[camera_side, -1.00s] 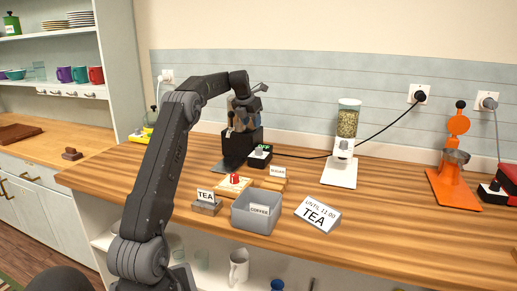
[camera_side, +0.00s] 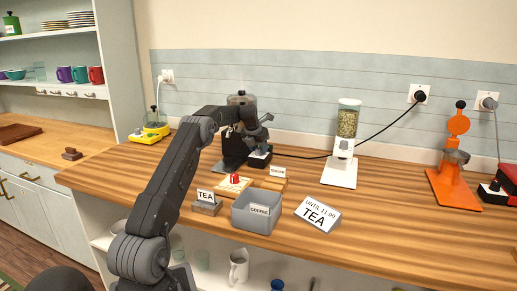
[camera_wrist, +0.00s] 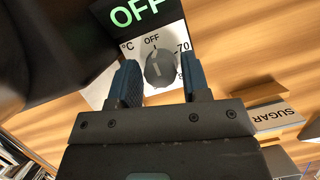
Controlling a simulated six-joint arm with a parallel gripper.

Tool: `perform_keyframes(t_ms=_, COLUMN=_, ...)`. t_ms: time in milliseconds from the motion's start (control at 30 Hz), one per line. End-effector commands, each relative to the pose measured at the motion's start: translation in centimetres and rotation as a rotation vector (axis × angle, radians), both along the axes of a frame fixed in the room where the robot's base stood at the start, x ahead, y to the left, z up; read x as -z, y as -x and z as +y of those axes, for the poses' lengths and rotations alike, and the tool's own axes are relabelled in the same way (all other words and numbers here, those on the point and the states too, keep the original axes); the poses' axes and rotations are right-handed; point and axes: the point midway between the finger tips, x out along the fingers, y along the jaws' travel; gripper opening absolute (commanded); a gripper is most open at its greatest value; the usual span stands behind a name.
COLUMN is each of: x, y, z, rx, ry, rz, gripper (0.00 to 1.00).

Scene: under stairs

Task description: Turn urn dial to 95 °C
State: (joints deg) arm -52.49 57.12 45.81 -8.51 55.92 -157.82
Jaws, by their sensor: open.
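The urn (camera_side: 241,99) stands at the back of the counter, largely hidden behind my arm in the side view. Its control box (camera_side: 260,162) sits at its foot. In the wrist view the grey dial (camera_wrist: 160,68) is on a white panel marked OFF, 70 and °C. Its pale pointer line is toward the OFF mark. A display (camera_wrist: 138,10) above it reads OFF in green. My gripper (camera_wrist: 161,78) is open, with one blue finger on each side of the dial. I cannot tell whether either finger touches it. In the side view my gripper (camera_side: 262,134) is just above the box.
A sugar box (camera_side: 275,182), a TEA block (camera_side: 206,207), a grey COFFEE bin (camera_side: 257,222) and a TEA sign (camera_side: 318,214) stand in front. A grain dispenser (camera_side: 344,150) is to the right, with a black cable running behind it.

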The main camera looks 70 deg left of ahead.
Motion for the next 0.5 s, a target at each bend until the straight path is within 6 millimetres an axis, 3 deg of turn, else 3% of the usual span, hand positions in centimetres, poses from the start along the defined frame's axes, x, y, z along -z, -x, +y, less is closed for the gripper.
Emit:
perform_keyframes(t_ms=233, x=0.06, y=-0.04, z=0.0, rx=0.0, ry=0.0, rz=0.0, gripper=0.43)
perform_keyframes(t_ms=500, x=0.04, y=-0.02, z=0.0, rx=0.0, ry=0.0, rz=0.0, gripper=0.17)
